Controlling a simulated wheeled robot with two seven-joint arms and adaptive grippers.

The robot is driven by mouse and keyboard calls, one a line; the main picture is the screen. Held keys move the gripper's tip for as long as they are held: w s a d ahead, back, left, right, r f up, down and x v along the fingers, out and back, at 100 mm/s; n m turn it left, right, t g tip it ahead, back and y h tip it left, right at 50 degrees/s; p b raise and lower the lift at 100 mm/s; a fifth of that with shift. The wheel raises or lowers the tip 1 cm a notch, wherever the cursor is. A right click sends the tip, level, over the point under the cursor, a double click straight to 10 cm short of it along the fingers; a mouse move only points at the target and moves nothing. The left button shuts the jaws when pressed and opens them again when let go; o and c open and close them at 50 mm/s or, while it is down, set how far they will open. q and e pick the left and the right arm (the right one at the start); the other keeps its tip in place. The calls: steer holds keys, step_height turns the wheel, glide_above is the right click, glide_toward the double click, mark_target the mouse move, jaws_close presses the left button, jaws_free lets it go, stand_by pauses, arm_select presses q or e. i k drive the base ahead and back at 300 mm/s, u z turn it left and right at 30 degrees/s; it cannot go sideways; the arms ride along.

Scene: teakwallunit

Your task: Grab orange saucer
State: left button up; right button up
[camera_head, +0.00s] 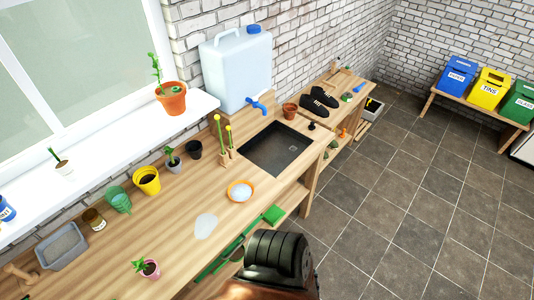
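The orange saucer (231,197) lies on the wooden bench top, left of and in front of the dark sink. It is a small round dish with an orange rim, and something white fills its middle. No gripper is seen touching it. A dark ribbed part with a brown piece below it, which seems to be part of me, shows at the bottom centre, apart from the saucer. Neither gripper's fingers can be made out.
The sink (277,149) is right of the saucer. A wooden holder with green stems (224,158), a black pot (194,150) and a yellow pot (147,180) stand behind. A water canister (237,70) stands against the wall.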

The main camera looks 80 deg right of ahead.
mark_target(239, 191)
steer(key=z, duration=1.7)
